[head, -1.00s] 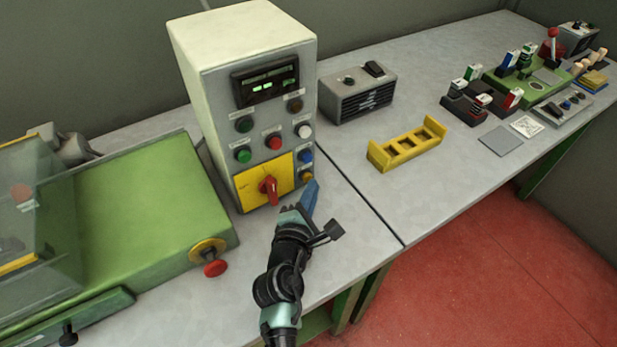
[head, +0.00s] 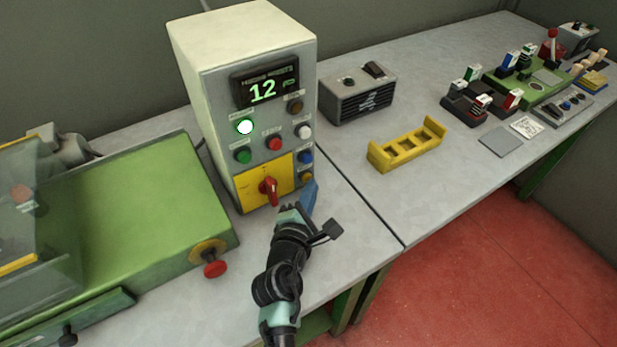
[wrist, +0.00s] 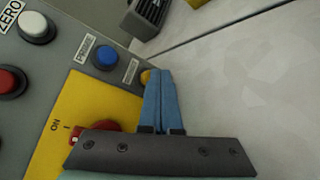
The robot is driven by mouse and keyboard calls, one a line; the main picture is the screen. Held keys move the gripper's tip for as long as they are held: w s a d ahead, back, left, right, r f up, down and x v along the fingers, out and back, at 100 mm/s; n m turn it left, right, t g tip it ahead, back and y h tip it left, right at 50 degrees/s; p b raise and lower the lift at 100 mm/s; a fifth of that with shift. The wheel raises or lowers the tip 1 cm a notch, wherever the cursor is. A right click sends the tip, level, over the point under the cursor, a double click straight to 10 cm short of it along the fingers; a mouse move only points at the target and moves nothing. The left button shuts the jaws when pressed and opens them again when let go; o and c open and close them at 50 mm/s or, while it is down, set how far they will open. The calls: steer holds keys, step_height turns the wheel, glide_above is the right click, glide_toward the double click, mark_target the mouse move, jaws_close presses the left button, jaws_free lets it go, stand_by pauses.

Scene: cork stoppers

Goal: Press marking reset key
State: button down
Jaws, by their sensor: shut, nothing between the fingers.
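The control box (head: 225,80) stands on the bench with a display (head: 265,86) reading 12 in green. Its lowest right button is yellow (head: 306,177), and its label is too small to read. The yellow button also shows in the wrist view (wrist: 145,76), partly hidden behind my fingertips. My gripper (head: 313,184) is shut and empty, its blue fingers pointing at the yellow button. I cannot tell whether they touch it. A blue button (wrist: 106,57) sits just above the yellow one. A round lamp (head: 244,127) on the box glows bright green-white.
A red rotary switch (head: 268,188) on a yellow plate is close to my gripper's left. White (head: 303,131), red (head: 275,144) and green (head: 243,156) buttons sit higher. A yellow holder (head: 405,150) and a grey box (head: 358,95) stand to the right. A green machine (head: 140,210) is at left.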

steer(key=shift+s+d+p, duration=0.3)
steer(key=shift+s+d, duration=0.1)
steer(key=shift+s, duration=0.15)
steer(key=shift+s+d+p, duration=0.65)
steer(key=shift+s+d, duration=0.1)
steer(key=shift+s, duration=0.25)
steer(key=shift+s+d+p, duration=0.6)
steer(key=shift+s+d, duration=0.1)
steer(key=shift+s, duration=0.3)
